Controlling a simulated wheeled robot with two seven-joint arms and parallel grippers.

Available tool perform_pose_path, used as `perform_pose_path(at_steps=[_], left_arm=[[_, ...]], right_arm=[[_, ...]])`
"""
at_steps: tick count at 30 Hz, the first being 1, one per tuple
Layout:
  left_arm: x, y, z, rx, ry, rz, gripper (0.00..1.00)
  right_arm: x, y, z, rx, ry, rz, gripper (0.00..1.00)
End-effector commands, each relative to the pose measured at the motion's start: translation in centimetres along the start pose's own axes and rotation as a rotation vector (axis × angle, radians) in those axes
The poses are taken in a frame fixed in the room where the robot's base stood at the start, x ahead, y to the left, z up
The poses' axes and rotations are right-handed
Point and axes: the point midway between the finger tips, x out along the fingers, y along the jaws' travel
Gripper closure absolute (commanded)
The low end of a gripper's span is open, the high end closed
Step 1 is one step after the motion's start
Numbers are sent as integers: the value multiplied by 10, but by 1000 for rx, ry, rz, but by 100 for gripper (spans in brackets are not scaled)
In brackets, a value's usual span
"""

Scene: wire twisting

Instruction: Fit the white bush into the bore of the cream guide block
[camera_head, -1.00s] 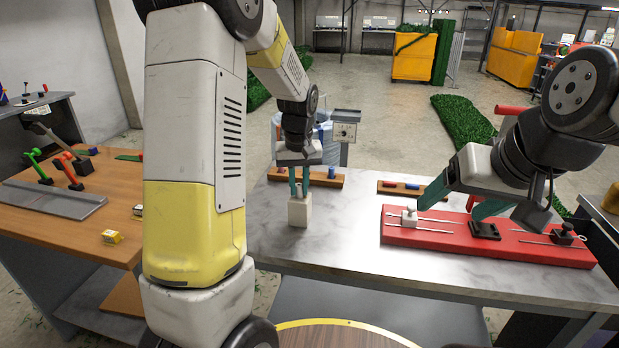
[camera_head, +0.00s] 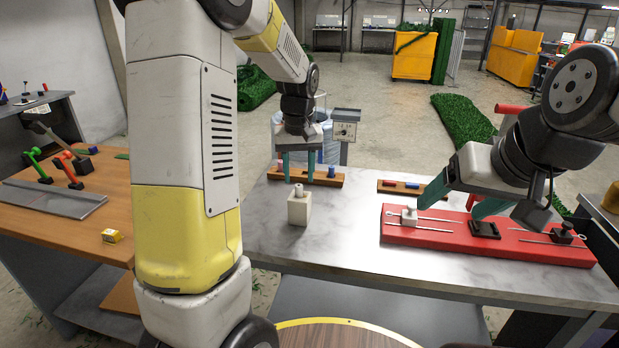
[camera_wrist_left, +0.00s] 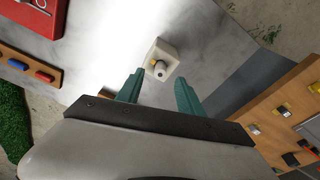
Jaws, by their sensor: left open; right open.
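The cream guide block (camera_head: 299,211) stands upright on the grey table, left of the red board. The white bush (camera_head: 298,190) stands upright at the block's bore, its upper part showing above the top face; how deep it sits is hidden. In the left wrist view the bush (camera_wrist_left: 159,68) shows a dark hole, on the block (camera_wrist_left: 163,52). My left gripper (camera_head: 298,174) is open and empty, its fingers behind and above the bush, apart from it. My right gripper (camera_head: 463,203) is open and empty over the red board.
A wooden rack (camera_head: 326,180) with coloured pegs lies behind the block; another rack (camera_head: 412,190) lies to its right. The red board (camera_head: 400,236) carries clamps and wires. The table in front of the block is clear.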

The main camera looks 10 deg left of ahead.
Motion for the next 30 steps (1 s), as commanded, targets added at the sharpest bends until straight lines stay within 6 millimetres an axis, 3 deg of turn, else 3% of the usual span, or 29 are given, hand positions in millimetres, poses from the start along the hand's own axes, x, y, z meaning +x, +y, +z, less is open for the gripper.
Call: perform_pose_path(at_steps=[6,16,17,23,30], left_arm=[[-28,0,0,1,0,0,56],[-32,0,0,1,0,0,56],[-32,0,0,1,0,0,58],[-37,-1,-6,62,-43,-2,97],[-46,-1,-12,178,-119,10,100]], right_arm=[[0,0,0,0,0,0,24],[0,0,0,0,0,0,24],[0,0,0,0,0,0,24],[0,0,0,0,0,0,24],[0,0,0,0,0,0,24]])
